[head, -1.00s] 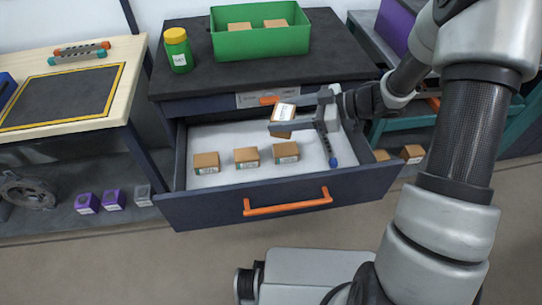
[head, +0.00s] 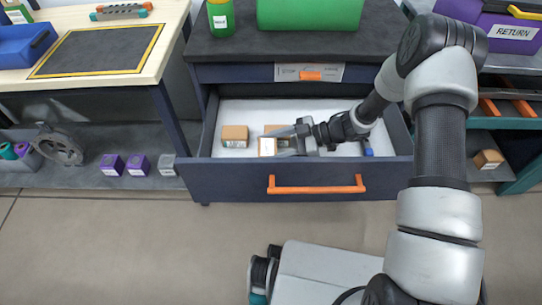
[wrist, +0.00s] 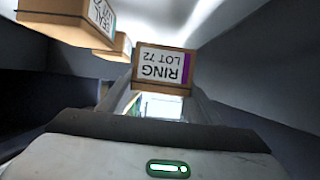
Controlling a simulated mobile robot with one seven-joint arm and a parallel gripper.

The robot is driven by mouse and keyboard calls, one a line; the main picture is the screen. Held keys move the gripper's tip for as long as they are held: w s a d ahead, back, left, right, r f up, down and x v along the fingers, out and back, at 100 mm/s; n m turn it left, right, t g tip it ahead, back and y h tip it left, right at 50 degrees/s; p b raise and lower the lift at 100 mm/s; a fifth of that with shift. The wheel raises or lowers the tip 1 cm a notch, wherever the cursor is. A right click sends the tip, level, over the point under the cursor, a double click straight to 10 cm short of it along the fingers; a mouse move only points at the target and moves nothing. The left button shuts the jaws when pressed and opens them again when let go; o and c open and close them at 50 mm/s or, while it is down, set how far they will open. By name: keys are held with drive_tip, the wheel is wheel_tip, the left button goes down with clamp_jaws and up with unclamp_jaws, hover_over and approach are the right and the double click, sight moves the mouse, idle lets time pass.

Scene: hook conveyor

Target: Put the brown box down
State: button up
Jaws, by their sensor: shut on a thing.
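The brown box (head: 267,147) is between the fingers of my gripper (head: 280,142), low inside the open drawer (head: 232,173). In the wrist view the held box (wrist: 163,68) shows a white label reading RING LOT 72 with a purple strip, upside down in the picture. My gripper is shut on it. Whether the box touches the drawer floor I cannot tell. Another brown box (head: 234,136) stands to its left in the drawer, and part of one (head: 273,129) shows just behind my fingers. Two other boxes also appear at the upper left of the wrist view (wrist: 68,20).
The drawer's orange handle (head: 318,186) faces front. Bare white drawer floor (head: 240,112) shows at the back. A green bin (head: 310,12) and a green jar (head: 221,18) stand on the top above. A blue item (head: 367,152) lies at the drawer's right.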

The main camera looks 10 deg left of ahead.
drive_tip(key=shift+f+b, duration=0.5)
drive_tip(key=shift+f, duration=1.3)
drive_tip(key=shift+f, duration=0.1)
drive_tip(key=shift+f, duration=0.15)
drive_tip(key=o, duration=1.1)
drive_tip(key=shift+r, duration=0.35)
drive_tip(key=p+v, duration=0.2)
drive_tip(key=v, duration=1)
drive_tip(key=shift+f, duration=0.1)
